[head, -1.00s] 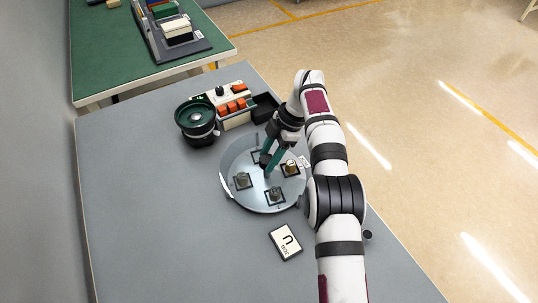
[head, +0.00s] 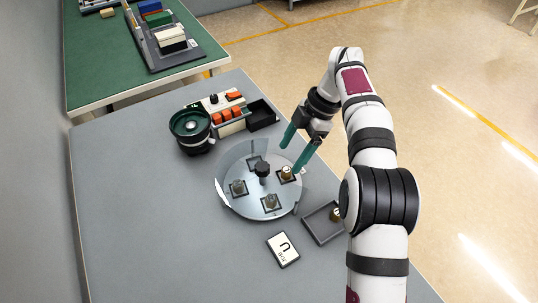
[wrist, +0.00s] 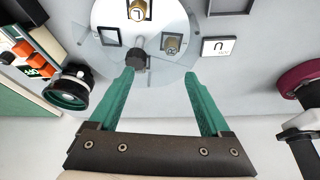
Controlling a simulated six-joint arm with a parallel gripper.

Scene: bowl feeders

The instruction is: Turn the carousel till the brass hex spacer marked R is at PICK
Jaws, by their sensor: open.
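The grey carousel disc (head: 250,203) has a dark central knob (head: 262,169) and square nests around it. A brass spacer (head: 286,173) stands in the right-hand nest; in the wrist view its top (wrist: 138,10) bears a mark resembling an L. Duller spacers stand in the front nest (head: 270,202) and left nest (head: 238,187). The back nest looks empty in the wrist view (wrist: 109,37).
A card marked U (head: 283,249) lies in front of the disc. A dark tray (head: 314,233) holding a brass piece is at the right, partly behind my arm. A round green-topped feeder (head: 190,124), a control box (head: 229,115) and a black bin (head: 262,114) stand behind.

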